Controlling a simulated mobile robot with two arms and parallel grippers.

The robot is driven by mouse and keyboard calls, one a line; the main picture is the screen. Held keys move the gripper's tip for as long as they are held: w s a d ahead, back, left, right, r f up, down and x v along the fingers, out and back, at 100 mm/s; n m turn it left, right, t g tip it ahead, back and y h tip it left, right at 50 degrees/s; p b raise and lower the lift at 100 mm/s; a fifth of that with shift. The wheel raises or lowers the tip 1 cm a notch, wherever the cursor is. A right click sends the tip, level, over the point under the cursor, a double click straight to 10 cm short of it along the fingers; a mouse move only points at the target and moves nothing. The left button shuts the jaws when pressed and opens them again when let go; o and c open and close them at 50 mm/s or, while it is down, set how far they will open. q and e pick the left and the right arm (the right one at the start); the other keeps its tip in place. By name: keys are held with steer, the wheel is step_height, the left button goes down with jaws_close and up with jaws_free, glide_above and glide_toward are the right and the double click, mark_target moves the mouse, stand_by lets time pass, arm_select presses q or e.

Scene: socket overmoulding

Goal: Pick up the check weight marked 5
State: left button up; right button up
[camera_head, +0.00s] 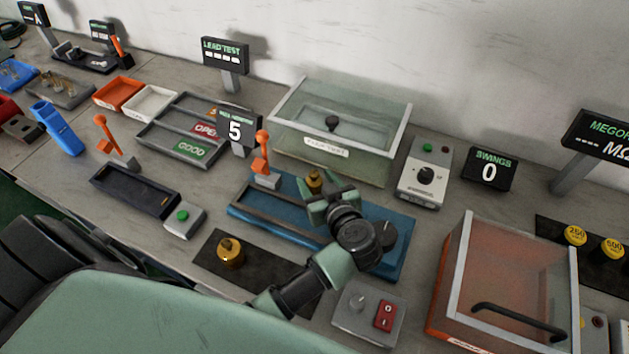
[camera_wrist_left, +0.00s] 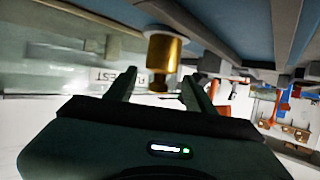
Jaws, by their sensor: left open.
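Two brass weights are in the head view; I cannot read a 5 on either. One brass weight (camera_head: 315,181) stands at the blue fixture (camera_head: 283,196), right at my left gripper. The other brass weight (camera_head: 230,252) stands on a black mat (camera_head: 207,255) nearer to me. My left gripper (camera_head: 325,197) is open, its fingers towards the first weight. In the left wrist view, which looks upside down, a brass weight (camera_wrist_left: 163,62) shows between and just beyond the fingertips of the gripper (camera_wrist_left: 160,80). I cannot tell if they touch it. My right gripper is not in view.
A sign reading 5 (camera_head: 235,131) and an orange lever (camera_head: 262,150) stand behind the fixture. A clear-lidded tank (camera_head: 385,150) is behind the gripper. A switch box (camera_head: 370,312) and an orange-sided box (camera_head: 450,270) stand to the right.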

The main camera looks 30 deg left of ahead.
arm_select(q)
steer(key=shift+w+a+f, duration=0.25)
steer(key=shift+w+a, duration=0.2)
steer(key=shift+w, duration=0.05)
steer(key=shift+w+a+f, duration=0.1)
steer(key=shift+w+a, duration=0.1)
jaws_close()
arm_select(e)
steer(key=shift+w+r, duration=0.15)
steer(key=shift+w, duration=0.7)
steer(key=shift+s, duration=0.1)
